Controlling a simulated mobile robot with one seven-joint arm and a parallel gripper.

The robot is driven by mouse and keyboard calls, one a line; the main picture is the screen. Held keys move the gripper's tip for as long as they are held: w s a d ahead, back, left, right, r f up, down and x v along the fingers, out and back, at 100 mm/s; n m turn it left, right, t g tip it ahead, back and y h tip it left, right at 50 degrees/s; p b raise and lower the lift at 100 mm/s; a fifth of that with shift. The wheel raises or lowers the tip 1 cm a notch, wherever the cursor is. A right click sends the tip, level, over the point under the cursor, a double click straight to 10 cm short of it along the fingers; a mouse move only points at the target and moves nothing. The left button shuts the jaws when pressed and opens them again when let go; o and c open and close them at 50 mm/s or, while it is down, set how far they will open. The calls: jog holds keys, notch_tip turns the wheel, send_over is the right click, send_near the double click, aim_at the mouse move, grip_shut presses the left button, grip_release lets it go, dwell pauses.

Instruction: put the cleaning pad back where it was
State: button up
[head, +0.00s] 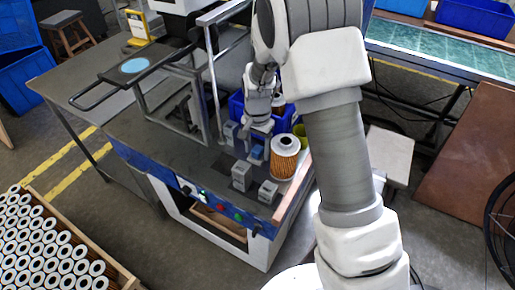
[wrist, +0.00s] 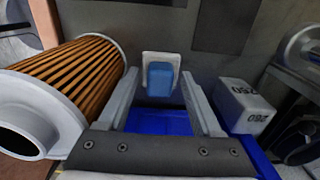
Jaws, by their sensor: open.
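A small blue pad (head: 257,152), which looks like the cleaning pad, is on the workbench just left of the upright filter cartridge (head: 284,157). In the wrist view the blue pad (wrist: 160,79) shows against a pale grey-white piece, straight ahead between my fingers. Whether it rests on that piece or only stands before it, I cannot tell. My gripper (head: 258,128) is over the bench, close to the pad. In the wrist view my gripper (wrist: 159,90) is open, with a finger on each side and nothing held between them.
Grey blocks (head: 242,177) stand around the pad; a numbered one (wrist: 246,104) is right of my fingers. The cartridge (wrist: 75,75) is close on their left. A blue bin (head: 236,106) is behind. A metal frame (head: 212,85) rises at left. Cartridges fill a crate (head: 101,249).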

aim_at(258, 149)
notch_tip(258, 149, up, 13)
jog(key=p, duration=0.1)
jog(key=s+d+r+n+t, duration=0.3)
jog(key=s+d+r, duration=0.3)
jog(key=s+r, duration=0.5)
jog(key=s+d+r+n+t, duration=0.1)
jog(key=s+d+r+n, duration=0.1)
jog(key=s, duration=0.4)
jog(key=s+d+r+n+t, duration=0.1)
jog(key=s+d+r, duration=0.1)
jog(key=s, duration=0.5)
jog(key=shift+s+n+t, duration=0.2)
jog(key=shift+n+t, duration=0.1)
jog(key=shift+n, duration=0.1)
jog(key=shift+r+p, duration=0.5)
jog(key=shift+p, duration=0.1)
